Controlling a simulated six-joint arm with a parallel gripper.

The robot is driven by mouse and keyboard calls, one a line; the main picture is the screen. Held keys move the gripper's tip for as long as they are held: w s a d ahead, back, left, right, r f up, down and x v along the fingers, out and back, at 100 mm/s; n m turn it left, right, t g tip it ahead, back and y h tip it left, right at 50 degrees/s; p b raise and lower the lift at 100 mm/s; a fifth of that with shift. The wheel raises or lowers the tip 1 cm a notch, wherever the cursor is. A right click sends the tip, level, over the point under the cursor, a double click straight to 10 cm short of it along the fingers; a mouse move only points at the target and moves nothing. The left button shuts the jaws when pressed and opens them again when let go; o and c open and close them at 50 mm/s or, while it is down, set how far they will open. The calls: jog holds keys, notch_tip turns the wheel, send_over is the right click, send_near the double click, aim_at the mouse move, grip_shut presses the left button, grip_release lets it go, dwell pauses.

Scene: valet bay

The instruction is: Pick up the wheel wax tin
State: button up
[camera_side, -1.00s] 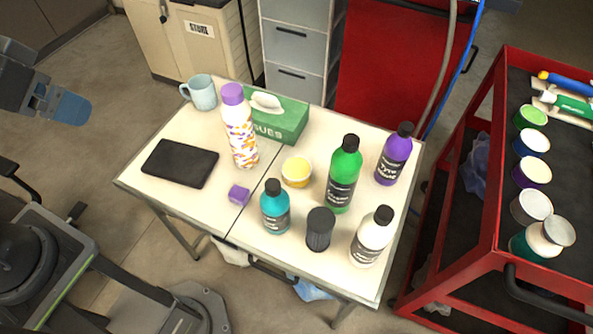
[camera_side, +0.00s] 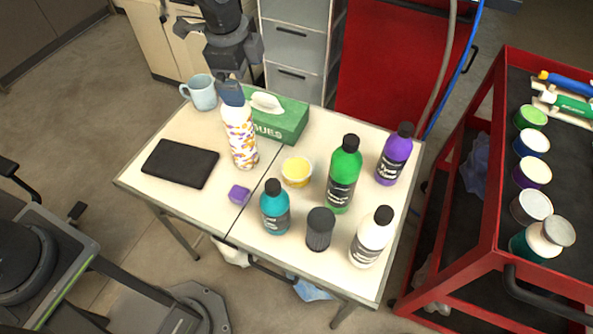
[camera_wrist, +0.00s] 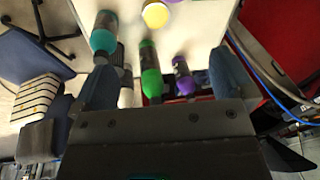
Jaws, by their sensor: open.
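A small round tin (camera_side: 296,172) with a yellow top stands on the white table, between the patterned bottle and the green bottle. It also shows at the top edge of the wrist view (camera_wrist: 155,14). I cannot read a label on it, so I cannot tell whether it is the wheel wax tin. Several other tins, one with a green lid (camera_side: 531,117), stand on the red cart. My gripper (camera_side: 232,92) is at the table's back left, in front of the patterned bottle's cap in the side view; contact cannot be told. Its blue fingers (camera_wrist: 165,85) are apart and hold nothing.
Near the yellow tin stand the patterned bottle (camera_side: 241,138), green bottle (camera_side: 342,178), teal bottle (camera_side: 275,211) and tissue box (camera_side: 282,122). A purple block (camera_side: 240,195), black tablet (camera_side: 180,163) and mug (camera_side: 202,93) lie left. The table's front left is clear.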

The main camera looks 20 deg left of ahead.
jog(key=w+d+f+m+g, duration=0.1)
jog(key=w+d+f+m, duration=0.2)
jog(key=f, duration=0.5)
jog(key=d+f+m+g, duration=0.1)
jog(key=d+f+m, duration=0.3)
jog(key=d+f, duration=0.25)
send_over(296, 167)
jog(key=shift+y, duration=0.3)
notch_tip(296, 167, down, 9)
jog(key=shift+s+r, duration=0.1)
jog(key=shift+s, duration=0.05)
jog(key=shift+f, duration=3)
jog(key=shift+r+t, duration=0.1)
jog(key=shift+t, duration=0.2)
jog(key=c, duration=0.9)
